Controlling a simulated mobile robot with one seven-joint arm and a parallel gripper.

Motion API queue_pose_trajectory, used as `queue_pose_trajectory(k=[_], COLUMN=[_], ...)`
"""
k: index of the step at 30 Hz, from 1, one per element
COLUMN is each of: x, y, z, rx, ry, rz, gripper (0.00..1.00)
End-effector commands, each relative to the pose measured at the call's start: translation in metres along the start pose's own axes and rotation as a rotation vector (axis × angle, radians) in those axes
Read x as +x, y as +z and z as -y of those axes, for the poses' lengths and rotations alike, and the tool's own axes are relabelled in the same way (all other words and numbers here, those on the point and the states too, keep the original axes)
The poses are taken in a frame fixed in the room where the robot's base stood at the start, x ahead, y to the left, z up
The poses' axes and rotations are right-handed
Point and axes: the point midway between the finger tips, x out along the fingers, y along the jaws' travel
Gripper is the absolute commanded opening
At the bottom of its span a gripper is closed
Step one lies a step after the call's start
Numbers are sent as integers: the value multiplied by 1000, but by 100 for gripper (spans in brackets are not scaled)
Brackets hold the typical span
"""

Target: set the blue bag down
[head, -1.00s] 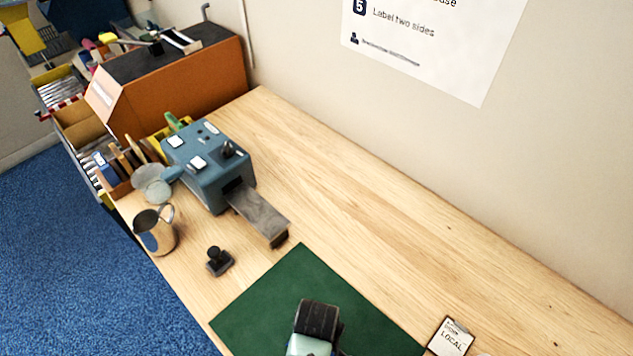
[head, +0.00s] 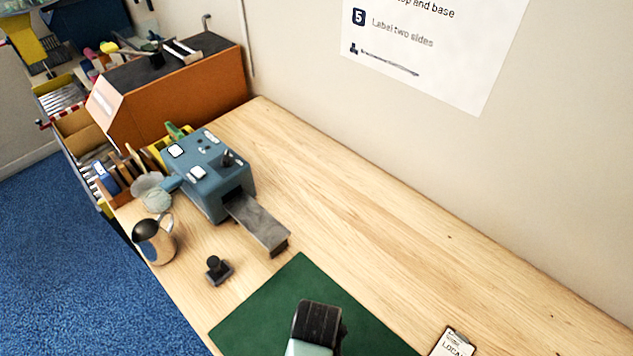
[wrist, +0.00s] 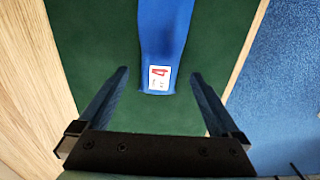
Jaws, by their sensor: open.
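The blue bag (wrist: 163,35) lies on the green mat (wrist: 110,60) in the wrist view, running up out of the top of the picture. A white label with a red mark (wrist: 159,78) is at its near end. My gripper (wrist: 155,80) is open, with one finger on each side of the bag's near end and gaps between. Whether the bag lies at finger height or lower is hard to tell. In the head view my arm (head: 318,325) shows over the green mat (head: 265,310), and the bag is not visible there.
A blue-grey machine (head: 208,175) with a metal chute stands left of centre on the wooden bench (head: 360,200). A black stamp (head: 217,268) and a metal jug (head: 155,238) are near the left edge. A LOCAL card (head: 453,343) lies right of the mat. The bench's middle is clear.

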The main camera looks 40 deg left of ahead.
Motion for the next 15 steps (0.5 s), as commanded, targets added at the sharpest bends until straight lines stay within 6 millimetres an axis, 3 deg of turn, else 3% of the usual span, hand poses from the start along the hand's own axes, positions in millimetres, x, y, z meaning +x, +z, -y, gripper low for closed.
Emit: queue_pose_trajectory(k=[6, 15], x=[-47, -77], y=[0, 0], z=[-1, 0], rx=[1, 0], ry=[4, 1], rz=[-2, 0], gripper=[99, 99])
